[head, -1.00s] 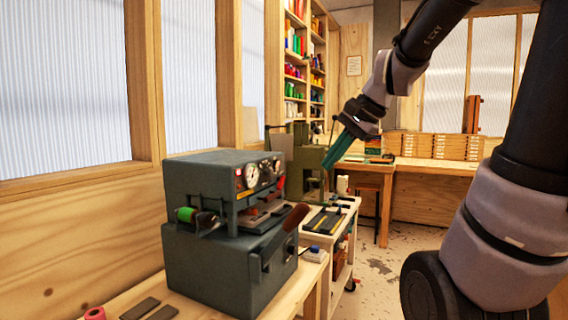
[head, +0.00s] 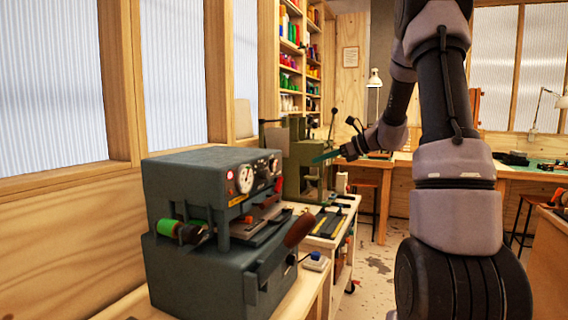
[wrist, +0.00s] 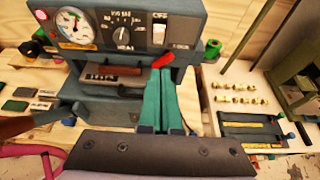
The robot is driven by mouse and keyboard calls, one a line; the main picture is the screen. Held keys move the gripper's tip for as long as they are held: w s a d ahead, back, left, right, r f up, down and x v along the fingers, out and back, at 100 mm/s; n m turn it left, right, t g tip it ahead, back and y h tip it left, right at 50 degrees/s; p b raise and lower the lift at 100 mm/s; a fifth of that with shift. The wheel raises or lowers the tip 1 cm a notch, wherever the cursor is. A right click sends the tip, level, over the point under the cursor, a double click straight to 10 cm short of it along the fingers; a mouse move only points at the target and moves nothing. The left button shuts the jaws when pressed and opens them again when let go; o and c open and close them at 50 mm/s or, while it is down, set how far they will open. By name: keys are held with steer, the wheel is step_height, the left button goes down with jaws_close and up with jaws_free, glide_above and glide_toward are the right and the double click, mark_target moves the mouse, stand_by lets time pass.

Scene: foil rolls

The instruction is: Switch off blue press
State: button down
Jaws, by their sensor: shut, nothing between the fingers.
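The blue-grey press (head: 190,255) stands on a bench at the left in the head view. Its front panel (wrist: 140,25) fills the top of the wrist view, with a dial gauge (wrist: 75,26), a black heat knob (wrist: 122,31) and a pale rocker switch (wrist: 159,31) marked OFF above it. A small red lamp (wrist: 41,15) is at the panel's left. Which way the rocker is tipped I cannot tell. My gripper (head: 322,157) is shut and empty. Its teal fingers (wrist: 160,92) point at the press below the panel in the wrist view, apparently not touching the switch.
A green press (head: 305,165) stands behind on a white cart (head: 328,240). A spool of green foil (head: 170,228) sits at the blue press's left side.

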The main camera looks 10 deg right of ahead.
glide_toward(275, 165)
steer(key=x, duration=0.5)
steer(key=shift+f, duration=0.5)
steer(key=shift+w+a+r, duration=0.15)
steer(key=shift+w+a, duration=0.1)
steer(key=shift+w, duration=0.05)
steer(key=shift+w+a+r+g+h, duration=0.2)
steer(key=shift+a+r+g+h, duration=0.1)
steer(key=shift+a+h, duration=0.1)
steer(key=shift+d+f, duration=0.1)
